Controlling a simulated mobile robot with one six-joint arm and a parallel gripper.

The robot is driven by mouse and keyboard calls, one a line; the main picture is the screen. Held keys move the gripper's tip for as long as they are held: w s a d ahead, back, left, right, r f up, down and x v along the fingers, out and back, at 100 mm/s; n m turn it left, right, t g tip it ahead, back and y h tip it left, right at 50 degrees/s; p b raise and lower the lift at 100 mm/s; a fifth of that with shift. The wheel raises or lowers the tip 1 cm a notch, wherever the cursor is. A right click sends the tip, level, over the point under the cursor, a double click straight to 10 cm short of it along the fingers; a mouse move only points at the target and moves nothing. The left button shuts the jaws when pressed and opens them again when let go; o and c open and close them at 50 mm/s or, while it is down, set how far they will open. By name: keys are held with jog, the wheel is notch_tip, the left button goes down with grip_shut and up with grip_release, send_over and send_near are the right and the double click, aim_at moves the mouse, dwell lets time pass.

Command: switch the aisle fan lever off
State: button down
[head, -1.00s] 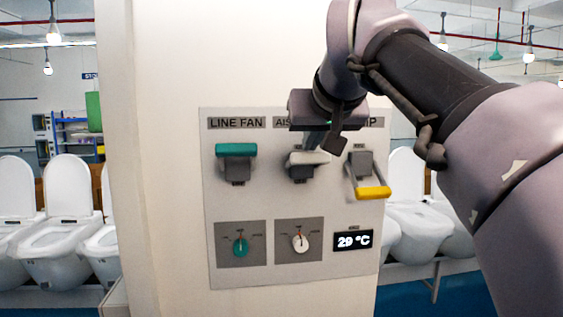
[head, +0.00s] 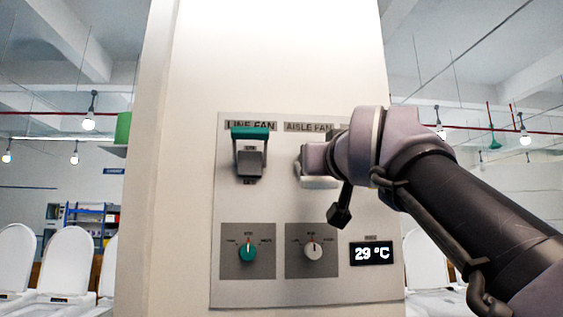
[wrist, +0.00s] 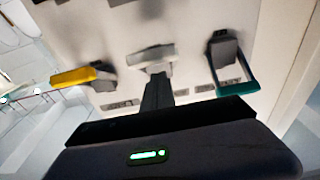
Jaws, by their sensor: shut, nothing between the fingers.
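The aisle fan lever has a white handle (head: 319,183), low on its mount under the AISLE FAN label (head: 308,127). My arm hides part of it in the head view. The wrist view, which is upside down, shows the white handle (wrist: 150,54) just beyond my fingertips. My gripper (wrist: 157,82) is shut and empty, close to the lever's grey mount. I cannot tell whether it touches. In the head view my arm covers the fingers.
The line fan lever's teal handle (head: 250,133) is up, to the left. A yellow-handled lever (wrist: 73,77) shows in the wrist view. Below are a teal knob (head: 247,253), a white knob (head: 313,251) and a 29 °C display (head: 371,254). White toilets (head: 68,262) stand behind.

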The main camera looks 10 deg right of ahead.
jog(key=shift+w+f+b, duration=0.15)
jog(key=shift+f+b, duration=0.3)
jog(key=shift+f, duration=0.4)
jog(key=shift+f, duration=0.2)
